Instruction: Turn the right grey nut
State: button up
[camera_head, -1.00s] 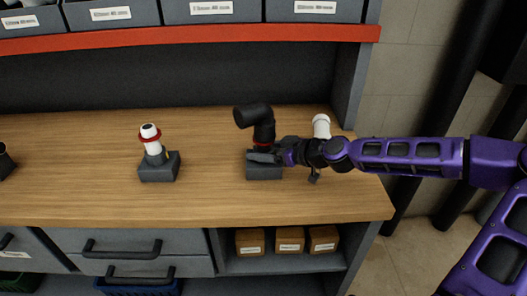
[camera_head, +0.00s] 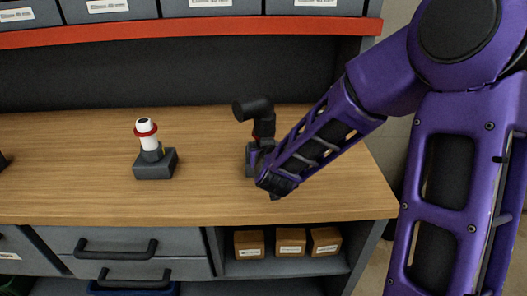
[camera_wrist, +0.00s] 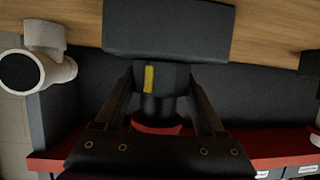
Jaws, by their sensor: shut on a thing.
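The right grey nut (camera_wrist: 172,78) is dark grey with a yellow mark. It shows in the wrist view between the block (camera_wrist: 168,30) and a red ring (camera_wrist: 156,127). My gripper (camera_wrist: 161,80) is shut on it, one finger on each side. In the head view, the right fixture has a black elbow (camera_head: 253,109) pointing left above a red ring (camera_head: 263,137). My forearm covers the nut and most of the block there.
A second fixture with a white pipe, red ring and grey block (camera_head: 155,165) stands left on the wooden bench (camera_head: 90,190). A white elbow fitting (camera_wrist: 45,55) is near my gripper in the wrist view. A red-edged shelf (camera_head: 200,31) spans above. Bare bench lies between the fixtures.

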jog(key=m+h, duration=0.2)
jog(key=h, duration=0.1)
jog(key=shift+a+m, duration=0.15)
jog(key=shift+m, duration=0.25)
jog(key=shift+m+g+h+p, duration=0.45)
jog(key=shift+m+h, duration=0.65)
jog(key=shift+h, duration=0.3)
jog(key=shift+d, duration=0.2)
jog(key=o, duration=1.3)
jog(key=shift+o, duration=0.2)
jog(key=shift+h, duration=0.3)
jog(key=p+v, duration=0.2)
jog(key=v, duration=1.5)
jog(key=shift+r+p, duration=0.25)
jog(key=shift+p, duration=0.15)
